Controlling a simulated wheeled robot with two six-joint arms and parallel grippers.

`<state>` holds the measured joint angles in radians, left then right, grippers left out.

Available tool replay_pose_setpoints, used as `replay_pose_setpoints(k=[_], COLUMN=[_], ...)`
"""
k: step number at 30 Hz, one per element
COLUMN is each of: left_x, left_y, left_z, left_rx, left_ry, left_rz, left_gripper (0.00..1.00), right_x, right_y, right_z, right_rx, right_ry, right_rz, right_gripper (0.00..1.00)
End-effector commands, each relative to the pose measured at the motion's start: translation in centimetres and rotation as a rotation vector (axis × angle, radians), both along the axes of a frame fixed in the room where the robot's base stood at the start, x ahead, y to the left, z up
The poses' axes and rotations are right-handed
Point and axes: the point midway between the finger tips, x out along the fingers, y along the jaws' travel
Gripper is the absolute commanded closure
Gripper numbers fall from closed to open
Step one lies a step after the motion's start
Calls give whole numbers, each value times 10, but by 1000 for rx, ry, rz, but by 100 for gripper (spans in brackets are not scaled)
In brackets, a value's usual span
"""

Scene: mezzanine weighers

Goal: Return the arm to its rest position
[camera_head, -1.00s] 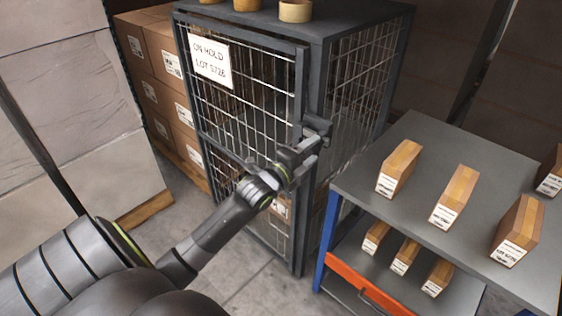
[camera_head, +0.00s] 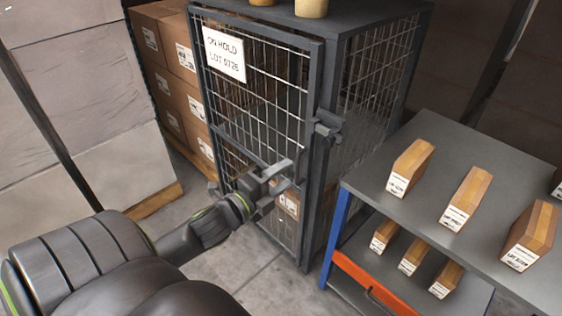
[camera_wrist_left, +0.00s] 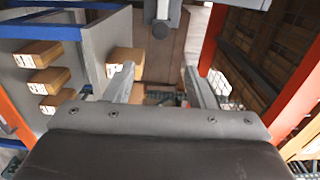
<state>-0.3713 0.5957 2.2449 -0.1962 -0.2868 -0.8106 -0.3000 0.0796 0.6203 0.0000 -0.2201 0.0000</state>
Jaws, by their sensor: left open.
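My left gripper (camera_head: 284,178) is in front of the mesh door of the grey cage (camera_head: 314,140), low and left of the door's latch (camera_head: 327,124). It is open, with nothing between its fingers. In the left wrist view its two fingers (camera_wrist_left: 158,85) stand apart, also empty. The cage door looks shut against its frame and carries a white sign (camera_head: 223,54) reading "ON HOLD LOT 5726". My right gripper does not show in either view.
A grey cart (camera_head: 450,140) with boxes on its top and lower shelf stands at the right, with a blue post and orange rail. Stacked cartons (camera_head: 176,62) stand behind the cage's left side. Large wrapped stacks (camera_head: 85,90) are at the left. Bare floor (camera_head: 262,278) shows below.

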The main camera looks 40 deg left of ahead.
Motion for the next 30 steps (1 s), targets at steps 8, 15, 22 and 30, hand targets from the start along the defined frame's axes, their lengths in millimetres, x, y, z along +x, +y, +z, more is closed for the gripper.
replay_pose_setpoints(k=[8,15,22,30], left_x=[0,0,7,-13], left_y=[0,0,25,77], left_z=[0,0,-54,-217], left_rx=[0,0,-95,-406], left_ry=[0,0,101,382], left_rz=[0,0,78,321], left_gripper=[50,50,50,50], right_x=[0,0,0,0], right_y=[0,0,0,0], right_z=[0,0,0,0], right_rx=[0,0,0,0], right_ry=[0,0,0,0], right_rz=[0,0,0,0], right_gripper=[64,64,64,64])
